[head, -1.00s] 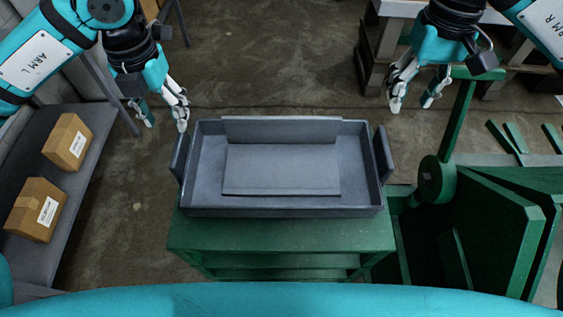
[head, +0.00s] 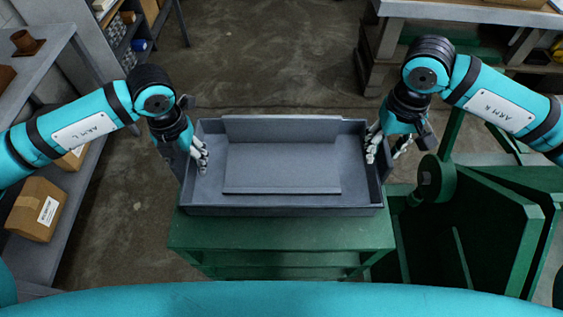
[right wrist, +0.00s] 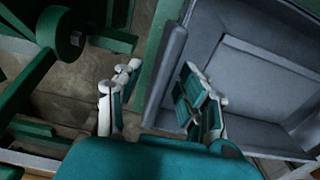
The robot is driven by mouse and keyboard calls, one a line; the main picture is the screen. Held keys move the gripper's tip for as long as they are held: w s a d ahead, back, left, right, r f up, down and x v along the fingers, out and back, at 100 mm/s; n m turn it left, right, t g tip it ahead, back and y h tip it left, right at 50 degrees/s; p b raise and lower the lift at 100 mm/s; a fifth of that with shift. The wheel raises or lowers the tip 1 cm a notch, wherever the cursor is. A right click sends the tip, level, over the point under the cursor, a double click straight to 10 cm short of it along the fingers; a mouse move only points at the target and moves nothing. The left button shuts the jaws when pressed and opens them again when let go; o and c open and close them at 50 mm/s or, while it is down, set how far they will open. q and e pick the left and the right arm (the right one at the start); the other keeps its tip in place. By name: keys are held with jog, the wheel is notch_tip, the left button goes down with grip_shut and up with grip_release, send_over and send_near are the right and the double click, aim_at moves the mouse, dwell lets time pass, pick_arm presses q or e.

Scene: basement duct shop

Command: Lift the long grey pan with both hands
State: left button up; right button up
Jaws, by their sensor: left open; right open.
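The long grey pan (head: 285,211) rests on a green stand (head: 290,232). It has an upright handle plate at each short end and a flat grey panel (head: 282,168) inside. My left gripper (head: 188,158) is open at the pan's left end; the arm partly hides the left handle. My right gripper (head: 388,150) is open at the right end, with one finger over the inside of the pan and the other outside. In the right wrist view, the right handle (right wrist: 165,72) lies between the open fingers (right wrist: 160,95), ahead of their tips or level with them; contact is not clear.
A green machine (head: 470,225) stands close to the right of the stand. Grey shelving with a cardboard box (head: 36,208) is at the left. A workbench (head: 465,15) is at the back right. Open floor (head: 270,60) lies behind the pan.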

pick_arm(q)
jog(key=c, duration=0.9)
pick_arm(e)
grip_shut()
pick_arm(q)
grip_shut()
jog(key=shift+w, duration=0.1)
